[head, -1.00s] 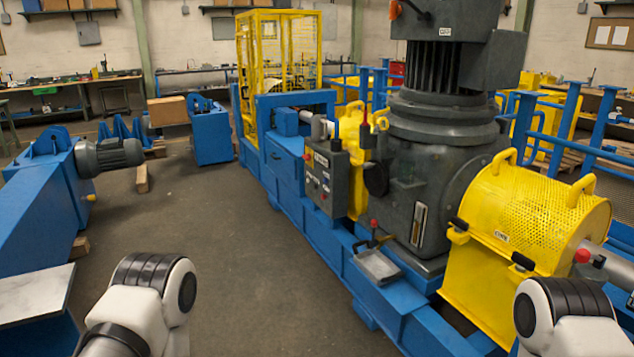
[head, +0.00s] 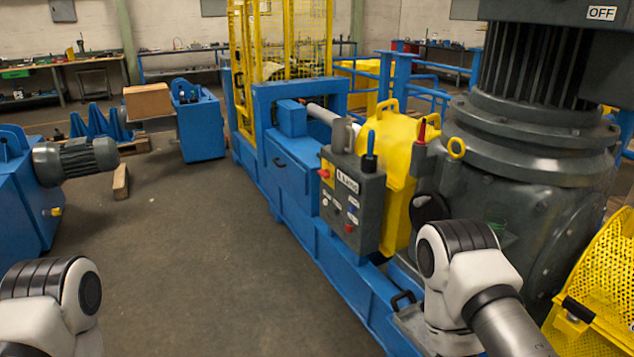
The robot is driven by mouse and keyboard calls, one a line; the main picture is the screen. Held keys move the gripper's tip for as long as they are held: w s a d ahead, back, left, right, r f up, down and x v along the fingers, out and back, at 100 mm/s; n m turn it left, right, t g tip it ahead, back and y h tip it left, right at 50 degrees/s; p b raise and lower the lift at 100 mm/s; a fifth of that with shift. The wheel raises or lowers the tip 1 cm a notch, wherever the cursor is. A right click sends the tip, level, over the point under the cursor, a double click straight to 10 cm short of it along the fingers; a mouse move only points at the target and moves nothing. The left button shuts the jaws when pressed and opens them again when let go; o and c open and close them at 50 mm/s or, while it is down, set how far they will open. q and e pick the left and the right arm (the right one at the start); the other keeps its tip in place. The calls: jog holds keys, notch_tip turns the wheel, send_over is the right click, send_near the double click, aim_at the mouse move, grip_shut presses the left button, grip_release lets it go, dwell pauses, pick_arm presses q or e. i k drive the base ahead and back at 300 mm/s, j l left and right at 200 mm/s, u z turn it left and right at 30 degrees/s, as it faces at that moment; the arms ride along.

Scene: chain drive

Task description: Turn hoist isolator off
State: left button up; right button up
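A grey control box (head: 353,197) stands beside the blue frame, with a small label too blurred to read, several buttons and a red knob on its left side. A blue-topped lever (head: 370,152) and a red-topped lever (head: 422,132) stand upright near it. A large dark grey motor (head: 540,130) rises on the right. A white OFF label (head: 601,13) shows on a dark housing at the top right, cut off by the picture edge. I cannot tell for sure which part is the hoist isolator. Only links of my two arms show; both grippers are out of view.
A blue machine frame (head: 292,185) runs from the back to the lower right. A yellow mesh cage (head: 280,45) stands behind it, and a yellow perforated guard (head: 598,290) is at the lower right. Open floor (head: 200,270) lies left of the frame.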

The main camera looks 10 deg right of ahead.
aim_at(326, 173)
jog(key=i+z, duration=0.2)
jog(key=i, duration=0.15)
jog(key=i+j+z, duration=0.35)
jog(key=z, duration=0.3)
jog(key=i+j+z, duration=0.25)
jog(key=z, duration=0.2)
